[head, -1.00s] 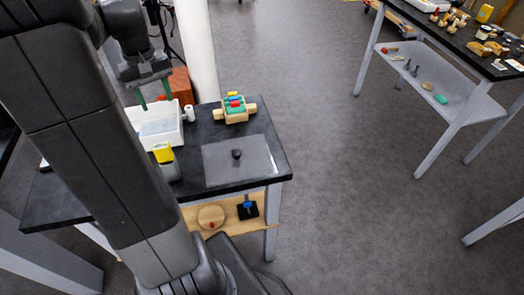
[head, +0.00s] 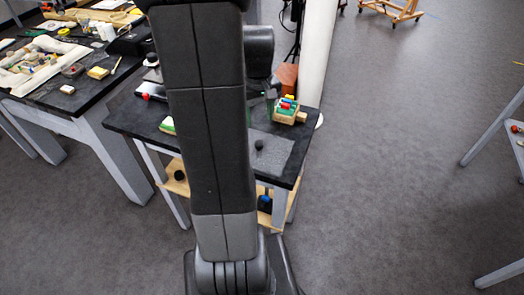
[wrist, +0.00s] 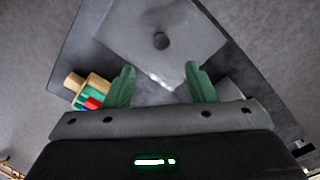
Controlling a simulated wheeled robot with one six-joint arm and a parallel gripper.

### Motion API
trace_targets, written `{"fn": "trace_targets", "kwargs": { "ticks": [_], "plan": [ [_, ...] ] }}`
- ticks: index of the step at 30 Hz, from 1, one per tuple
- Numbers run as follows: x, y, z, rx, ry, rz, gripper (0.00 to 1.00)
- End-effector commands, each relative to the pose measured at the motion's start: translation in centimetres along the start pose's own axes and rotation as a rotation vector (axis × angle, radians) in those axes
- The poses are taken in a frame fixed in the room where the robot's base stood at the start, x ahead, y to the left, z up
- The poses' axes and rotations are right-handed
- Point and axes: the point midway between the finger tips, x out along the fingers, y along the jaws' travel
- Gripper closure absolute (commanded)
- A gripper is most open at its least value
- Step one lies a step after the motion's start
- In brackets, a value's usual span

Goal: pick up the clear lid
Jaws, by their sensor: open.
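The clear lid (head: 280,156) is a flat translucent sheet with a dark round knob (head: 259,144). It lies on the black tabletop, its left part hidden behind my arm in the head view. In the wrist view the lid (wrist: 130,28) is at the top middle, with its knob (wrist: 161,41) beyond the fingertips. My gripper (wrist: 160,70) is open and empty, its two green fingers spread apart and pointing toward the lid's near edge. In the head view my gripper is mostly hidden by my arm.
A wooden holder with coloured pieces (head: 287,112) stands by the table's back right; in the wrist view this holder (wrist: 88,92) is left of the fingers. A cluttered table (head: 95,107) stands to the left. Open floor lies to the right.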

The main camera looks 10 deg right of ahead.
Motion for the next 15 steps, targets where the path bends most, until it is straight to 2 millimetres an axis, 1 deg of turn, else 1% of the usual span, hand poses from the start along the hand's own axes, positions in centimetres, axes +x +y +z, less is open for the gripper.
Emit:
{"fn": "trace_targets", "kwargs": {
  "ticks": [1, 6, 9, 13, 15],
  "plan": [
    [1.2, 0.0, 0.1, 0.000, -0.006, -0.002, 0.49],
    [4.0, 0.0, 0.0, 0.001, -0.003, -0.001, 0.49],
    [4.8, 0.0, 0.0, 0.001, -0.002, -0.001, 0.49],
    [5.5, -0.1, 0.1, 0.001, -0.001, 0.000, 0.49],
    [6.2, -0.1, 0.1, 0.001, -0.004, -0.001, 0.49]
  ]
}}
